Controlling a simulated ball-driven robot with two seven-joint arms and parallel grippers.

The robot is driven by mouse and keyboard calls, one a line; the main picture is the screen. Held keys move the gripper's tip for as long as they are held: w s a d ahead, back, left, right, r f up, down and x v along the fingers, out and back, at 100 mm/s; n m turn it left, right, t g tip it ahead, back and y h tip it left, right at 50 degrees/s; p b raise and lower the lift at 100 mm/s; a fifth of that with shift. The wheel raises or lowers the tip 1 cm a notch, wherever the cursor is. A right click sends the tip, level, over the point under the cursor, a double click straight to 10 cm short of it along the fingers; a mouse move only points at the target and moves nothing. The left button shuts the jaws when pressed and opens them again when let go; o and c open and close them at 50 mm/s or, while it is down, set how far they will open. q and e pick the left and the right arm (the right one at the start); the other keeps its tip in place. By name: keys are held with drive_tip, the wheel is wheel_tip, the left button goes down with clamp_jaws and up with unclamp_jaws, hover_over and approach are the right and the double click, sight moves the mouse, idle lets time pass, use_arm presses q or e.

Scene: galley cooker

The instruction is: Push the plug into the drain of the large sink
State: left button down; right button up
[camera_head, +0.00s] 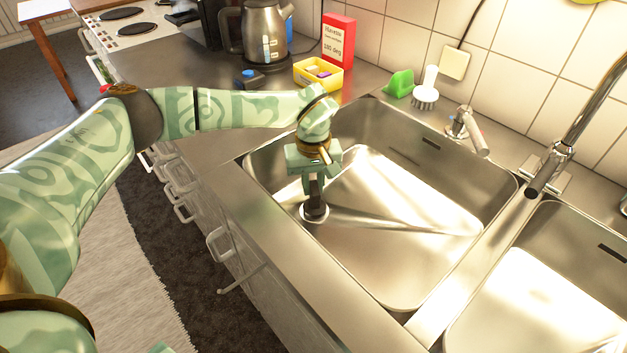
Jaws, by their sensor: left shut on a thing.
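The large sink (390,268) is the steel basin in the middle of the head view. My left gripper (314,190) reaches down into its left part and is shut on the plug (315,212), a dark round piece low in the basin. The plug is at or just above the drain, which is hidden beneath it. I cannot tell whether the plug is seated in the drain or only resting over it. My right gripper is not in view.
A tap (560,150) stands between the large sink and a second basin (540,300) at right. A dish brush (426,90), a green holder (399,84), a yellow box (318,75) and a kettle (264,35) stand along the back. The front counter edge is clear.

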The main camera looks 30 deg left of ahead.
use_arm(q)
drive_tip(key=shift+f, duration=0.6)
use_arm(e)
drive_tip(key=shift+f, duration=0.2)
use_arm(q)
drive_tip(key=c, duration=0.7)
unclamp_jaws()
drive_tip(key=shift+o, duration=0.2)
wheel_tip(320, 180, up, 10)
drive_tip(key=p, duration=0.6)
drive_tip(key=shift+p, duration=0.4)
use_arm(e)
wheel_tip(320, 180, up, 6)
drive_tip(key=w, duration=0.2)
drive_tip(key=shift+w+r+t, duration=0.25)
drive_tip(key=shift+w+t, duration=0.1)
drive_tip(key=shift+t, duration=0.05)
